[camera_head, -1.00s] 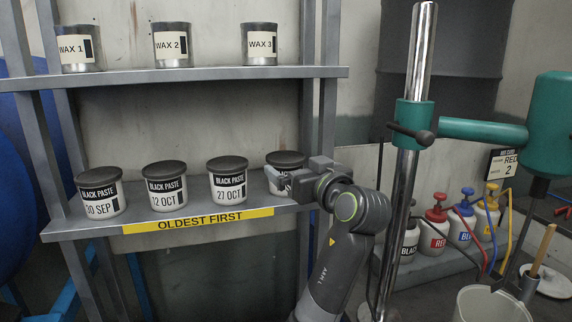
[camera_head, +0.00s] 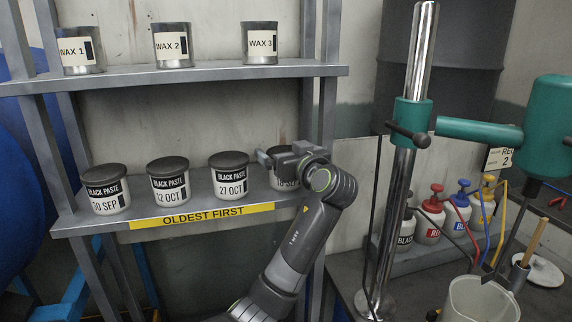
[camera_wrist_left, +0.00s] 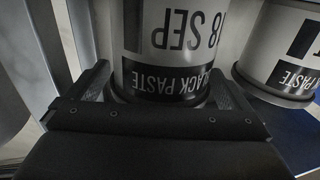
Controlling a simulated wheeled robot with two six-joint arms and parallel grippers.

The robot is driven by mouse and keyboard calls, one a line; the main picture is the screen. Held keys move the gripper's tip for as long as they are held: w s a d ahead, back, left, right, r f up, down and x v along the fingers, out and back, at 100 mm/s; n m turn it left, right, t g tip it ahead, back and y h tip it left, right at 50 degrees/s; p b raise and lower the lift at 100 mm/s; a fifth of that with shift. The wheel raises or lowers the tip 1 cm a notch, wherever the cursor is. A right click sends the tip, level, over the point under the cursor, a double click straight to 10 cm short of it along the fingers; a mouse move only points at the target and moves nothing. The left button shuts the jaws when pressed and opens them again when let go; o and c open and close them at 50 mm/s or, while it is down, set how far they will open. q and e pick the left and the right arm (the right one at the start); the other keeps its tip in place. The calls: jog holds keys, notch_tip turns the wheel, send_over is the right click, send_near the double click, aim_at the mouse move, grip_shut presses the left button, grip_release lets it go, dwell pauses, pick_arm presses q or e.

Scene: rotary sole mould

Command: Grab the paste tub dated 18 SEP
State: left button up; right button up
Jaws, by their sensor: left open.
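The white paste tub marked 18 SEP (camera_head: 286,184) stands upright at the right end of the lower shelf, its dark lid partly hidden by my left gripper. My left gripper (camera_head: 275,160) is at its upper front. In the left wrist view the tub (camera_wrist_left: 180,40) appears upside down, with BLACK PASTE and part of 18 SEP readable. It sits between the two fingers of my left gripper (camera_wrist_left: 163,82), which are open on either side of it. Whether they touch it I cannot tell. My right gripper is not in view.
Tubs marked 27 OCT (camera_head: 230,182), 12 OCT (camera_head: 170,188) and 30 SEP (camera_head: 105,195) stand to the left on the shelf (camera_head: 80,226). Wax tins (camera_head: 172,48) are on the upper shelf. A chrome post (camera_head: 405,190) with a green arm stands to the right.

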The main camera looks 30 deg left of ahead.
pick_arm(q)
jog(key=c, duration=1.3)
jog(key=shift+r, duration=0.2)
